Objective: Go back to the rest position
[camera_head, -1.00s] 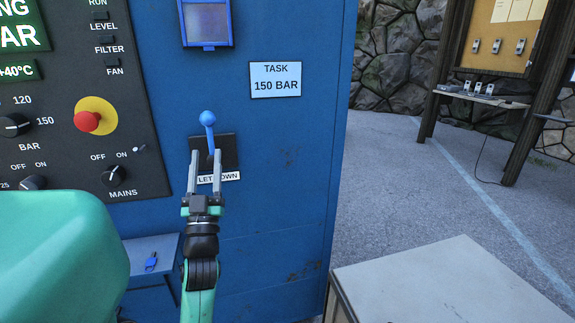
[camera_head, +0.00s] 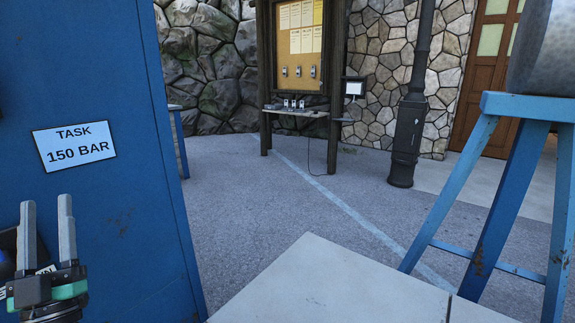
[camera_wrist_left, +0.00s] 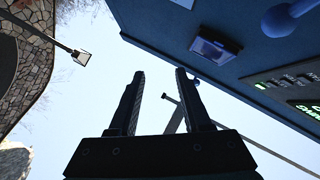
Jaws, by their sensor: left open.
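My left gripper (camera_head: 47,235) is at the lower left of the head view, in front of the blue cabinet (camera_head: 100,225). Its two fingers are upright and apart, with nothing between them. In the left wrist view the open fingers (camera_wrist_left: 160,90) point up toward the sky. The blue lever knob (camera_wrist_left: 280,20) shows at the top right of the wrist view, clear of the fingers. In the head view the lever is mostly hidden behind the gripper at the left edge. My right gripper is in neither view.
A "TASK 150 BAR" label (camera_head: 75,146) is on the cabinet. A pale tabletop (camera_head: 330,290) lies at the bottom centre. A blue trestle (camera_head: 500,190) bearing a grey drum (camera_head: 545,50) stands at the right. A notice board (camera_head: 300,45) and a dark post (camera_head: 410,130) stand behind open paving.

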